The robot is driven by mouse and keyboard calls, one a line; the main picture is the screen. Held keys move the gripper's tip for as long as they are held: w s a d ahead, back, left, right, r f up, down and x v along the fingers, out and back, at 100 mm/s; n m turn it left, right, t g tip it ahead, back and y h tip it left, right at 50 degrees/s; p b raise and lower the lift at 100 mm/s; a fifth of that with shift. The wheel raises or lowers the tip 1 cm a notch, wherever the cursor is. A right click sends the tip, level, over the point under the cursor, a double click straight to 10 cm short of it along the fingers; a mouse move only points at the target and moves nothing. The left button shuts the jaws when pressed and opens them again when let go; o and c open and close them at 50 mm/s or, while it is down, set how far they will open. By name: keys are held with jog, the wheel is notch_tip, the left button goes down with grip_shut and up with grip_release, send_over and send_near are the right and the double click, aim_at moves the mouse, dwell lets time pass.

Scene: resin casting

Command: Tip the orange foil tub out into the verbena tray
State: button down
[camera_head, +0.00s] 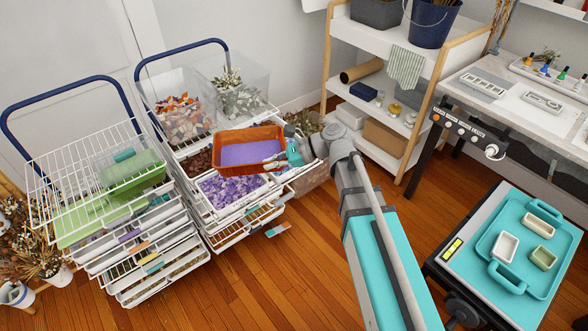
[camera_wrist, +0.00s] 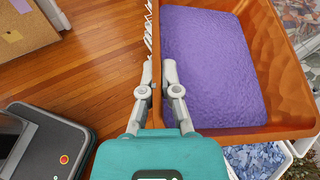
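The orange foil tub (camera_head: 250,134) is held above the right-hand wire rack and looks about level. Purple material (camera_head: 248,153) fills its bottom; it also shows in the wrist view (camera_wrist: 212,65). My gripper (camera_head: 277,160) is shut on the tub's right wall. In the wrist view, one finger of my gripper (camera_wrist: 161,75) is outside the orange wall (camera_wrist: 288,65) and one inside. A white tray (camera_head: 208,208) of purple petals, which looks like the verbena tray, lies below the tub's near side. No label naming it is readable. The tub hides part of its back edge.
Brown pieces (camera_head: 198,163) fill a neighbouring tray at the left. Clear bins of orange petals (camera_head: 183,117) and pale flowers (camera_head: 240,98) stand behind. A left wire rack (camera_head: 95,175) holds green trays. Wooden floor (camera_head: 290,290) is free in front.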

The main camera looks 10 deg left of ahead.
jog(key=w+d+f+n+g+b, duration=0.2)
jog(key=w+d+f+b, duration=0.1)
jog(key=w+f+b, duration=0.8)
jog(key=shift+d+f+h, duration=0.2)
jog(key=shift+f+h, duration=0.2)
jog(key=shift+r+h+p, duration=0.3)
jog(key=shift+r+p, duration=0.05)
jog(key=shift+p, duration=0.4)
jog(key=shift+a+r+h+p, duration=0.1)
jog(key=shift+r+h+p, duration=0.3)
jog(key=shift+p, duration=0.75)
jog(key=shift+f+t+h, duration=0.2)
jog(key=shift+t+h, duration=0.2)
